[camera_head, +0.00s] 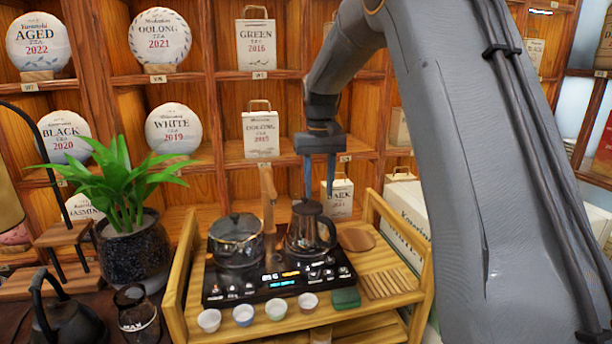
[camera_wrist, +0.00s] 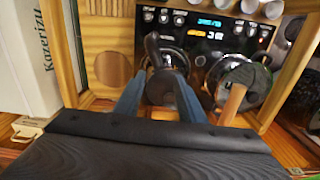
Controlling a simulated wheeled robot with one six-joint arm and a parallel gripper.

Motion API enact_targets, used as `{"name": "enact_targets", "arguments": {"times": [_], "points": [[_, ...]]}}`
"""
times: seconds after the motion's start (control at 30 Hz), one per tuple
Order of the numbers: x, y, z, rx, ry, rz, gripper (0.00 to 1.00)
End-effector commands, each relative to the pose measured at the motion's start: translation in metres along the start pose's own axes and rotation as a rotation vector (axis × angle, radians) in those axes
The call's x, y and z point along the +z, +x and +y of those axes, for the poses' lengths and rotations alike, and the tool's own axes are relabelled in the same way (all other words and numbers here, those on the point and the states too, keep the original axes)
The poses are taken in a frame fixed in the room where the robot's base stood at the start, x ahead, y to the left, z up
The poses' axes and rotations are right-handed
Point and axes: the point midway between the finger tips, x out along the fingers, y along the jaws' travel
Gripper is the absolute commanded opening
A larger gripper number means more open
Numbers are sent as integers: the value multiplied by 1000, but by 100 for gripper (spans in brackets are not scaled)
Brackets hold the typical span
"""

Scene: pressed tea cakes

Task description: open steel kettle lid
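In the wrist view my gripper (camera_wrist: 158,92) has a finger on each side of a dark part of the kettle (camera_wrist: 158,84). I cannot tell whether the fingers touch it. Nothing is seen held.
A lidded pot (camera_head: 236,244) with an upright wooden handle (camera_head: 268,190) stands close left of the kettle. Several small cups (camera_head: 243,315) line the front of the wooden tea stand (camera_head: 178,283). A round wooden coaster (camera_head: 356,239) lies right. Shelves of tea cakes rise behind.

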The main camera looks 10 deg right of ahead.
Motion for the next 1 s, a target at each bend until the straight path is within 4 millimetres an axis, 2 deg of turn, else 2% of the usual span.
{"name": "enact_targets", "arguments": {"times": [0.03, 0.13, 0.27, 0.37, 0.47, 0.8, 1.0], "points": [[-15, -15, -7, 0, -11, 1, 36], [-35, -29, -18, 0, -27, 0, 36], [-50, -40, -26, -1, -38, 2, 36], [-54, -39, -28, -1, -41, 1, 36], [-54, -30, -29, -1, -41, -1, 36], [-54, 19, -29, -1, -42, 1, 36], [-54, 35, -29, -1, -41, 2, 36]]}}
